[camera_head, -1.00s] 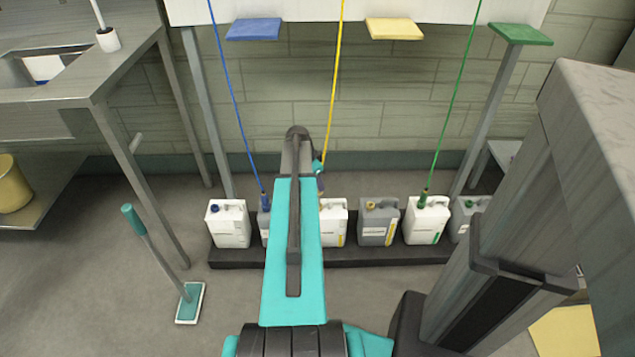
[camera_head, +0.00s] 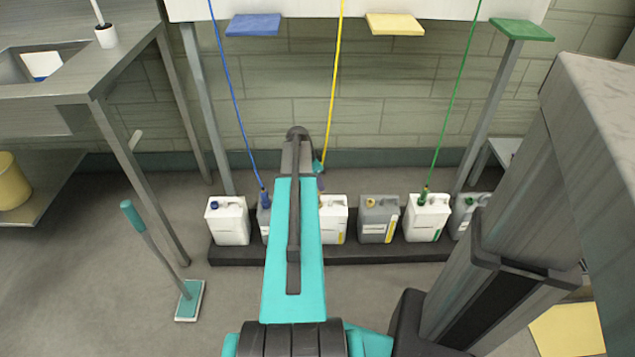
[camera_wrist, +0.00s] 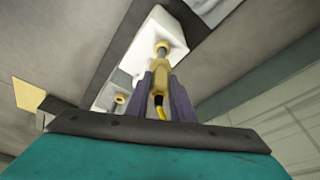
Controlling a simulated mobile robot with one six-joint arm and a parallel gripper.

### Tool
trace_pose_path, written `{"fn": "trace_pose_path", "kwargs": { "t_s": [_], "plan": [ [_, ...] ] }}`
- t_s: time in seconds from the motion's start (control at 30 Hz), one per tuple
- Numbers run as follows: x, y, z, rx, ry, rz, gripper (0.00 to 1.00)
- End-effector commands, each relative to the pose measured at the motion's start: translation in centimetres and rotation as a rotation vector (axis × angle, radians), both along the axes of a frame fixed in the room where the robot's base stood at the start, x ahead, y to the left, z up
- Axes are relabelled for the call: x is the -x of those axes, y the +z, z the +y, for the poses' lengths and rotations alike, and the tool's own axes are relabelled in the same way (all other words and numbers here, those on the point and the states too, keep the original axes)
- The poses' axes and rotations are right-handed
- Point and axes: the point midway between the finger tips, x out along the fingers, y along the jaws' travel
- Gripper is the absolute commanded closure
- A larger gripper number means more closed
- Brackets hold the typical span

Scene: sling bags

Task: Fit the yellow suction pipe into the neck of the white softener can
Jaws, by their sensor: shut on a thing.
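The yellow suction pipe (camera_wrist: 158,76) is between the two fingers of my gripper (camera_wrist: 164,88), which is shut on its yellow fitting. Its narrow grey end points at the yellow-rimmed neck of the white softener can (camera_wrist: 168,28). The end and the neck line up in the wrist view; I cannot tell whether the end is inside the neck or just above it. In the head view the white can (camera_head: 333,222) is partly behind my arm, which hides the fingers and the neck. The yellow hose (camera_head: 336,90) runs up from there.
A grey can (camera_head: 378,220) with a yellow neck stands right of the white can. Other cans with blue pipe (camera_head: 235,110) and green pipe (camera_head: 455,110) share the dark plinth (camera_head: 400,253). A teal-handled mop (camera_head: 155,245) leans at left. The floor in front is clear.

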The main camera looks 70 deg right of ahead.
Motion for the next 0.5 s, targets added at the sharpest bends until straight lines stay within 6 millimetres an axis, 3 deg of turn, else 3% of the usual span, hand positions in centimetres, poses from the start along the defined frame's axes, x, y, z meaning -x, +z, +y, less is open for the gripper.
{"fn": "trace_pose_path", "kwargs": {
  "t_s": [0.5],
  "plan": [
    [-0.01, -0.86, -0.02, 0.0, 0.0, 0.0, 1.0]
  ]
}}
